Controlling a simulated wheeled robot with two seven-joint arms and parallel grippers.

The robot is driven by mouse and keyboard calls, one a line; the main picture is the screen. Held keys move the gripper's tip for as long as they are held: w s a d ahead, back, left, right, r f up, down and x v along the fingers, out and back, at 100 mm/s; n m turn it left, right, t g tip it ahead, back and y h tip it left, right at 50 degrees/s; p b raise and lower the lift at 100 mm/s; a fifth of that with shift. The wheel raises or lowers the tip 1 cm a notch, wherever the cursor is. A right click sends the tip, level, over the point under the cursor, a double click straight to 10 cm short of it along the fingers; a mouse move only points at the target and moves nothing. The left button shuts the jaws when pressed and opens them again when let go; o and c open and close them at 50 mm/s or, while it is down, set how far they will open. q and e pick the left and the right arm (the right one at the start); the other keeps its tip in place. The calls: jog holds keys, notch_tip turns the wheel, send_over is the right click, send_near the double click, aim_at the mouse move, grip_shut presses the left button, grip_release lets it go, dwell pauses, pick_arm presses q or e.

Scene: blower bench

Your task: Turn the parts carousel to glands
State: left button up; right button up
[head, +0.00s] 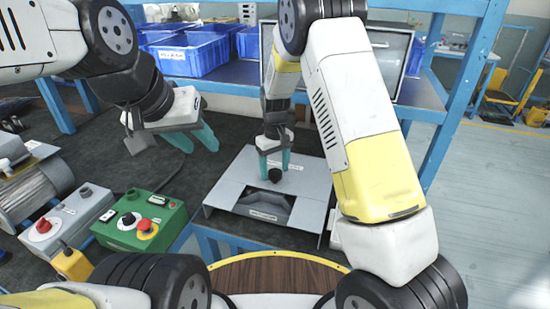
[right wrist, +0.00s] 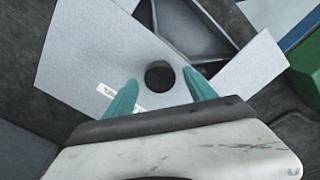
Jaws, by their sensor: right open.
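The parts carousel (head: 228,193) is a grey sheet-metal housing with a dark round knob (head: 275,176) on top and a cut-out window (head: 264,203) at its front. A white label shows in the window, too small to read. The knob also shows in the right wrist view (right wrist: 159,75). My right gripper (head: 275,165) is open above the housing, its teal fingers on either side of the knob. In the right wrist view gaps show between fingers and knob. My left gripper (head: 200,149) is open and empty, over the dark bench to the left of the housing.
A green box (head: 140,222) with a red button and a grey box (head: 66,222) with a red knob stand left of the carousel. A motor (head: 35,190) lies at far left. Blue bins (head: 190,55) stand on the shelf behind.

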jog(key=shift+f, duration=0.5)
grip_shut()
